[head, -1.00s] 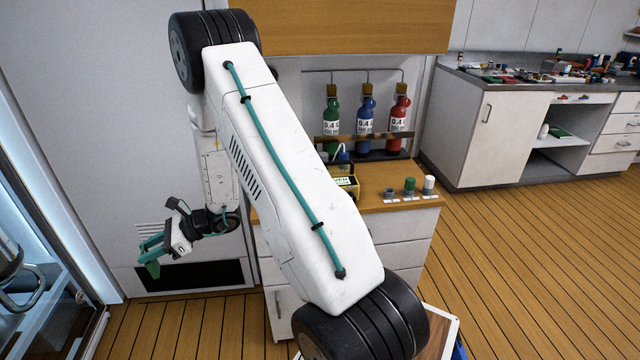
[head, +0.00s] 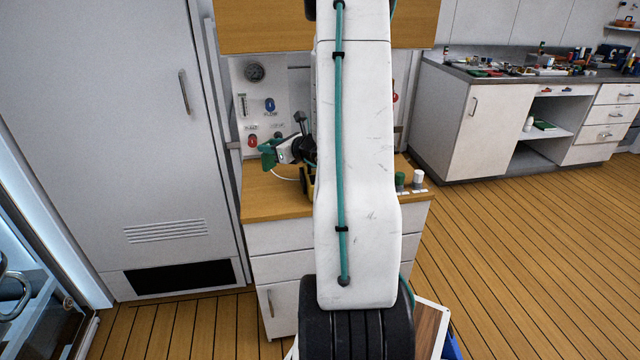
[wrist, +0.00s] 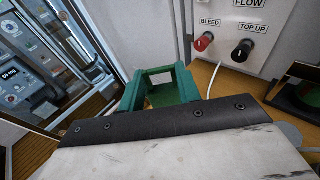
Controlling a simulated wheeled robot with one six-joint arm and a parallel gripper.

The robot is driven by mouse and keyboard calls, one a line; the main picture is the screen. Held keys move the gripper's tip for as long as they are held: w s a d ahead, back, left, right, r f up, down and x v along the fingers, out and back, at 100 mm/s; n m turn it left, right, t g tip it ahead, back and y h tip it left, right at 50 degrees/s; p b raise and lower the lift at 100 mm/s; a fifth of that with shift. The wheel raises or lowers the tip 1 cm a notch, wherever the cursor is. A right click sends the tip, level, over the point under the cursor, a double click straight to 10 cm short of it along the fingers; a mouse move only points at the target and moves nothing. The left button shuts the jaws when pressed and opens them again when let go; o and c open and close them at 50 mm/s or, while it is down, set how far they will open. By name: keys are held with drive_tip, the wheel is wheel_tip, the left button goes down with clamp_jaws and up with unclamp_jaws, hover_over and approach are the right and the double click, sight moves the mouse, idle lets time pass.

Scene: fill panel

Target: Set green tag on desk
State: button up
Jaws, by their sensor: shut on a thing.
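My gripper (head: 273,149) is above the left part of the wooden desk top (head: 268,203), in front of the wall panel. It is shut on the green tag (head: 267,161), which hangs at the fingertips, clear of the desk as far as I can tell. The green fingers and the tag are close in colour, so their border is hard to make out. In the wrist view the green fingers (wrist: 160,88) reach forward past the dark wrist edge. My white arm hides the middle of the desk.
The wall panel (head: 282,92) has a gauge and knobs; BLEED and TOP UP show in the wrist view. A yellow-and-black device (head: 307,183) is partly hidden by my arm. Green and white-topped knobs (head: 418,178) stand at the desk's right. The desk's front left is bare.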

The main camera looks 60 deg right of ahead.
wheel_tip(320, 180, down, 9)
drive_tip(key=shift+f, duration=0.15)
drive_tip(key=shift+f, duration=0.1)
idle(0.3)
drive_tip(key=o, duration=1.2)
